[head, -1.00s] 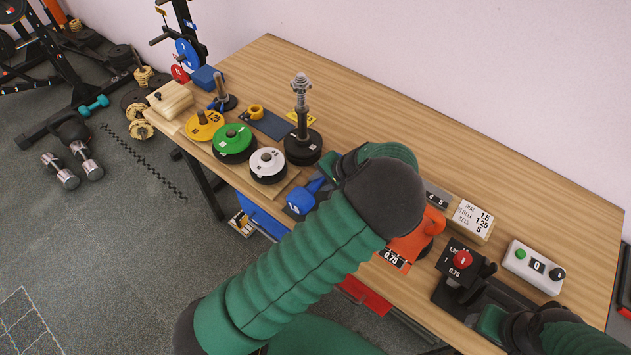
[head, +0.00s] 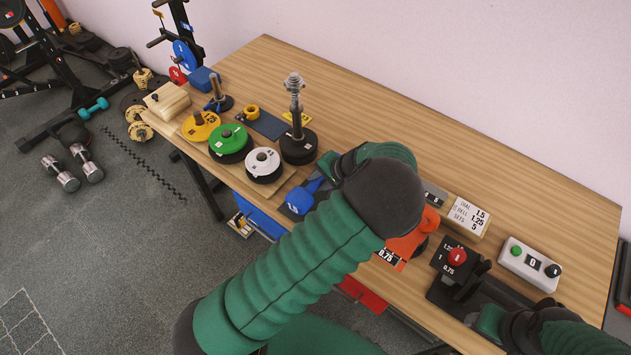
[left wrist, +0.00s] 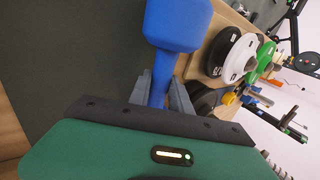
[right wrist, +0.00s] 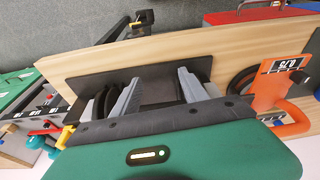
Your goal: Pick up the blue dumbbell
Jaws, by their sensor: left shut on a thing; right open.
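The blue dumbbell (head: 299,201) is at the table's front edge, partly hidden in the head view by my left arm. The left wrist view shows one of its blue heads (left wrist: 178,22) and its handle between my left gripper's fingers (left wrist: 160,92). My left gripper is shut on this handle. Whether the dumbbell touches the table is unclear. My right gripper (right wrist: 158,92) is open, with its two grey fingers wide apart over a black tray. In the head view, its fingers are hard to make out at the lower right.
White (head: 264,164), green (head: 231,143) and yellow (head: 200,126) plates stand left of the dumbbell. A black plate with a metal post (head: 298,147) is behind. An orange kettlebell-like piece (head: 408,242) and a grey button box (head: 530,265) are to the right.

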